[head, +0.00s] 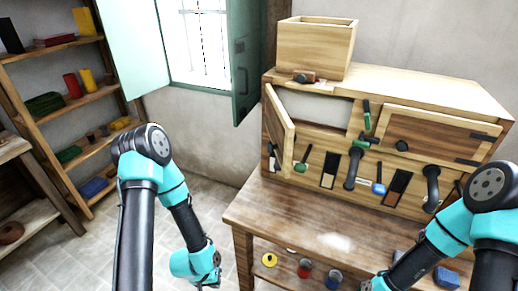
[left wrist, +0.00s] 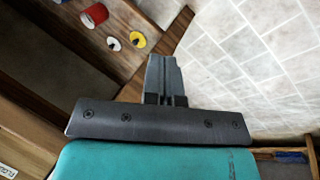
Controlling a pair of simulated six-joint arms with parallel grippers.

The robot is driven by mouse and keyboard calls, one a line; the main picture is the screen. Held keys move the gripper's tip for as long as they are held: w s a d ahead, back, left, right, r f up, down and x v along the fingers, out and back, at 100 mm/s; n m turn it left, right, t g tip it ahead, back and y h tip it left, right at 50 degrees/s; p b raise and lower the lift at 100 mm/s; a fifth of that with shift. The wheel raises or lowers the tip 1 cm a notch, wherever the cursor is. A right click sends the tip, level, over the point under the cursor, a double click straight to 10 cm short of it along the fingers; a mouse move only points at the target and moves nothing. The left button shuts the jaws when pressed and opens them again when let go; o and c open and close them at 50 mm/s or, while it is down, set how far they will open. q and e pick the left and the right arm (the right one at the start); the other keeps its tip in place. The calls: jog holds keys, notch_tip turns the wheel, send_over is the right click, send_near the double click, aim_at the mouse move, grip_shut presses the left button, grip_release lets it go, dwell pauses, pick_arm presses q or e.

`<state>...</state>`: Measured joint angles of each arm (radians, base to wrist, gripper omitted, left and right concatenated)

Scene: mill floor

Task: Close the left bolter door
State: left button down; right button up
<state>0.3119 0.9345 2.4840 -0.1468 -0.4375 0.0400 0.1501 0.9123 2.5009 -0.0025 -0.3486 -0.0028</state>
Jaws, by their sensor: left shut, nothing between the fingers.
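The bolter is a wooden cabinet (head: 440,88) on the table at right. Its left door (head: 279,125) is a wooden panel hinged at the left and standing open, swung out toward me. The pale opening (head: 315,105) behind it shows. My left gripper (head: 213,283) is low, left of the table's front edge, well below and apart from the door. In the left wrist view, my left gripper (left wrist: 165,72) is shut and empty. My right arm comes in at lower right, and its gripper is outside the frame.
The right door (head: 425,135) of the bolter is shut. Several handles and levers stick out below the doors. A wooden hopper (head: 317,48) stands on top. A green shutter (head: 243,60) hangs open beside the cabinet. The wooden table (head: 290,220) has clear room at its front left.

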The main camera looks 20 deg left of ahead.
pick_arm(q)
jog(key=w+a+r+m+t+h, duration=0.2)
jog(key=w+r+t, duration=0.2)
jog(key=w+r, duration=0.55)
jog(key=w+a+r+m+t+h, duration=0.1)
jog(key=w+a+r+m+t, duration=0.25)
jog(key=w+r, duration=0.65)
jog(key=s+d+r+m+h, duration=0.1)
jog(key=r+m+h, duration=0.2)
jog(key=r, duration=0.6)
jog(key=s+d+r+m+g+h, duration=0.1)
jog(key=s+r+m+h, duration=0.1)
jog(key=r, duration=0.7)
jog(key=s+d+r+m+h, duration=0.1)
jog(key=r+m+h, duration=0.2)
jog(key=r, duration=0.6)
jog(key=shift+s+d+m+h, duration=0.25)
jog(key=shift+s+m+h, duration=0.05)
jog(key=shift+m, duration=0.65)
jog(key=shift+d+f+g, duration=0.1)
jog(key=shift+g, duration=0.15)
jog(key=x, duration=1.4)
jog(key=shift+w, duration=0.1)
